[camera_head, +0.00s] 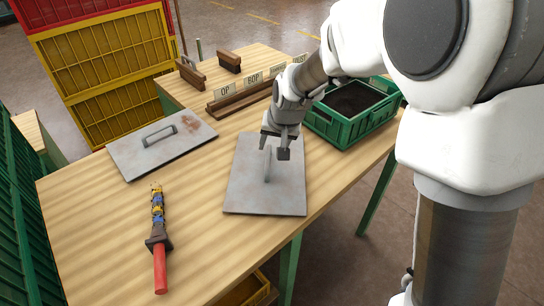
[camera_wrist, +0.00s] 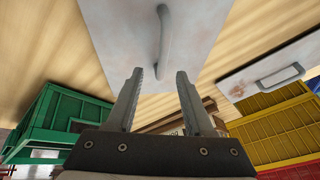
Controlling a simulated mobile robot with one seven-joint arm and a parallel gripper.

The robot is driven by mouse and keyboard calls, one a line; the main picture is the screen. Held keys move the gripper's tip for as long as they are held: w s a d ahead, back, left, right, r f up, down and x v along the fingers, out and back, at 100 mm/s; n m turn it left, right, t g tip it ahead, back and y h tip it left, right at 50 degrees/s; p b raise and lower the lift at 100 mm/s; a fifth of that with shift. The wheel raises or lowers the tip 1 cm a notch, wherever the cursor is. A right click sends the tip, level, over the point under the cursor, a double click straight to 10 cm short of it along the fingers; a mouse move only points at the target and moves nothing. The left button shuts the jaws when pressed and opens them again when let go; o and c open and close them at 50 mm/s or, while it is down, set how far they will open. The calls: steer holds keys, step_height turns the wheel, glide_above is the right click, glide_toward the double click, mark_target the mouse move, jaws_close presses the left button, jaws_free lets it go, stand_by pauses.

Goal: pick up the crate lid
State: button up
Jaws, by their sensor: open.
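A grey metal lid (camera_head: 250,190) with an upright bar handle (camera_head: 267,166) lies flat on the wooden table, below my gripper (camera_head: 274,147). In the wrist view this lid (camera_wrist: 115,35) fills the top, and its handle (camera_wrist: 164,38) lies just beyond my open fingertips (camera_wrist: 160,74), roughly in line with the gap. My gripper is empty; I cannot tell whether it touches the handle. A second grey lid (camera_head: 143,158), with rusty patches and a handle (camera_head: 159,135), lies to the left. The frames do not settle which is the crate lid.
A green crate (camera_head: 349,138) with dark contents stands at the right edge. A red-handled tool (camera_head: 160,268) with a blue and yellow end lies front left. Wooden label holders (camera_head: 240,99) stand behind. Yellow crates (camera_head: 110,70) are stacked beyond the table. The wood between the lids is clear.

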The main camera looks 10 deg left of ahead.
mark_target(269, 153)
steer(key=x, duration=0.3)
steer(key=b+x, duration=0.1)
steer(key=x, duration=0.1)
steer(key=shift+a+f, duration=0.3)
steer(key=shift+f, duration=0.05)
jaws_close()
